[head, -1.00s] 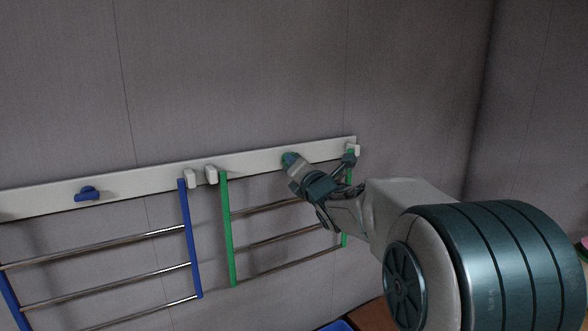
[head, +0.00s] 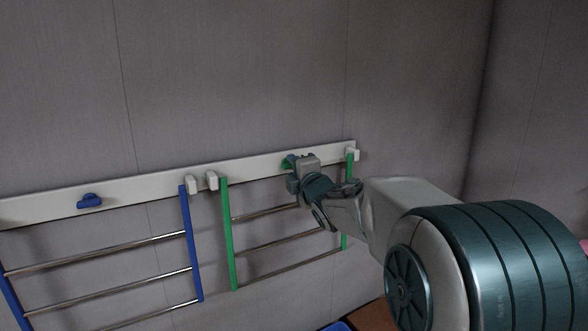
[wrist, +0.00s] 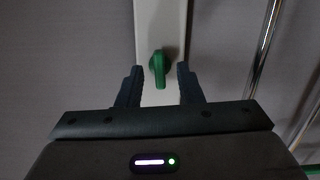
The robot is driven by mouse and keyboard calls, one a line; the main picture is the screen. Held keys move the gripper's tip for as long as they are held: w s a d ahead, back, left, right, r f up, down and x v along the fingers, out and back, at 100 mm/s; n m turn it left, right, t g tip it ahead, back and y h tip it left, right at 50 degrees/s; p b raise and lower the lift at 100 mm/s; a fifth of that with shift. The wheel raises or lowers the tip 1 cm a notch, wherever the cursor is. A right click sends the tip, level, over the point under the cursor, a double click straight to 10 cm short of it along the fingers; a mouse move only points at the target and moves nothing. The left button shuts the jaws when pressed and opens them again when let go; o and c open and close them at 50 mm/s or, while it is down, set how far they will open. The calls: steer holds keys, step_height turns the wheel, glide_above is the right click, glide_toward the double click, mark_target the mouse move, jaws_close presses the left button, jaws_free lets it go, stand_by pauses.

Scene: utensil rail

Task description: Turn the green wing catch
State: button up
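The green wing catch (wrist: 159,70) sits on the pale rail (wrist: 147,20) in the wrist view. Its wing appears lengthwise along the rail there, between my two fingers. My gripper (wrist: 160,74) is open, with one finger on each side of the catch and visible gaps between. In the head view only a green sliver of the catch (head: 287,161) shows, mostly hidden behind my gripper (head: 294,170). The green-sided rack (head: 228,230) hangs below the rail, partly covered by my arm.
A blue wing catch (head: 89,201) lies on the rail at the left, above a blue-sided rack (head: 192,245). Pale blocks (head: 211,181) hold the rack tops. Steel bars (wrist: 264,50) run close to the right of my gripper in the wrist view. The wall above the rail is clear.

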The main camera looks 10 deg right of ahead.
steer(key=s, duration=0.2)
steer(key=s+d+b, duration=0.1)
steer(key=s+d, duration=0.1)
steer(key=s, duration=0.1)
steer(key=shift+s, duration=0.3)
steer(key=s+d, duration=0.2)
steer(key=s, duration=1.1)
steer(key=s+d+f+m+g+h+p, duration=0.1)
steer(key=s+f+m+g+h+p, duration=0.15)
steer(key=s+f+m+g, duration=0.4)
steer(key=s+f+m+g+h+p, duration=0.1)
steer(key=s+f+m+g+h, duration=0.25)
steer(key=f+m, duration=0.6)
steer(key=s+a+f+m+g+y+p, duration=0.1)
steer(key=s+a+f+m+g+y, duration=0.1)
steer(key=s+a+m+g, duration=0.3)
steer(key=s, duration=0.2)
steer(key=shift+s+y, duration=0.35)
steer(key=shift+y, duration=0.05)
